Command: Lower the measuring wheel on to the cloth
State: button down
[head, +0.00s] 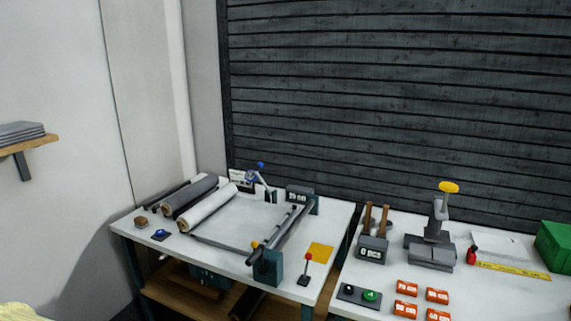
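What looks like the measuring wheel (251,177) is a small blue disc on an arm with a blue knob, at the back of the left table. Its arm slants up from a dark post, and the wheel appears raised; the gap beneath is too small to judge. A pale grey sheet, apparently the cloth (243,222), lies flat on the table between the rolls and a dark roller bar. A white roll (207,208) and a grey roll (190,195) lie to its left. My gripper is not in view.
A red-knobbed lever (306,268) and an orange square (321,252) are at the table's right. A second table holds a yellow-topped press (436,230), orange boxes and a green box (555,246).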

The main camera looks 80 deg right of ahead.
aim_at(259, 164)
jog(key=k, duration=0.75)
jog(key=z, duration=2.1)
